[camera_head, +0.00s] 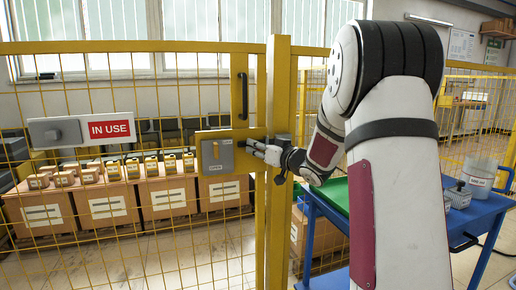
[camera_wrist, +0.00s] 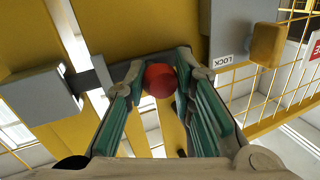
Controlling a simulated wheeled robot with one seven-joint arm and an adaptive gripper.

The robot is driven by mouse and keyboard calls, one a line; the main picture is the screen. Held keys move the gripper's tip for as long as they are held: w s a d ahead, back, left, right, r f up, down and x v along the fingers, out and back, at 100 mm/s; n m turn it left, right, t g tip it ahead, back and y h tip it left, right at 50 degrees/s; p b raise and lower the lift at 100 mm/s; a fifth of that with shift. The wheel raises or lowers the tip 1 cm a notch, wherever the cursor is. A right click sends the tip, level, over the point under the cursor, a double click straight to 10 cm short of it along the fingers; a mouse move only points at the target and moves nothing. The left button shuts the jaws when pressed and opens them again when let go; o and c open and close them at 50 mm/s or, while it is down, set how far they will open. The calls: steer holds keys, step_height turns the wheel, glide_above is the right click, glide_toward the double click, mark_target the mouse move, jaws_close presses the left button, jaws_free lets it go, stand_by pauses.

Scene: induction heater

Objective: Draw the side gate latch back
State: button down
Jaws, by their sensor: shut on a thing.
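My gripper (camera_head: 262,150) is at the yellow side gate's post, just right of the grey lock box (camera_head: 217,157). In the wrist view, the fingers of my gripper (camera_wrist: 160,85) are closed around a round red knob (camera_wrist: 159,79). The knob sits on a dark grey latch bar (camera_wrist: 103,73) that crosses the yellow posts. The bar's left end meets a grey block (camera_wrist: 38,96). The lock box with its "LOCK" label shows at upper right in the wrist view (camera_wrist: 232,30). In the head view my gripper hides the knob.
A black pull handle (camera_head: 241,95) is on the gate above the latch. An "IN USE" sign (camera_head: 110,129) hangs on the mesh at left. Behind the fence stand cartons (camera_head: 106,206). A blue cart (camera_head: 480,215) with a bucket (camera_head: 478,176) stands at right, beside my arm.

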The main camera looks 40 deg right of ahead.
mark_target(232, 146)
steer(key=a, duration=0.2)
steer(key=w+a, duration=0.1)
steer(key=a, duration=0.3)
steer(key=shift+w+a, duration=0.1)
steer(key=shift+w, duration=0.3)
steer(key=c, duration=1.6)
jaws_free()
steer(key=shift+a, duration=0.1)
steer(key=shift+s, duration=0.2)
steer(key=s, duration=1.1)
steer(key=shift+s+d, duration=0.3)
steer(key=shift+d, duration=0.05)
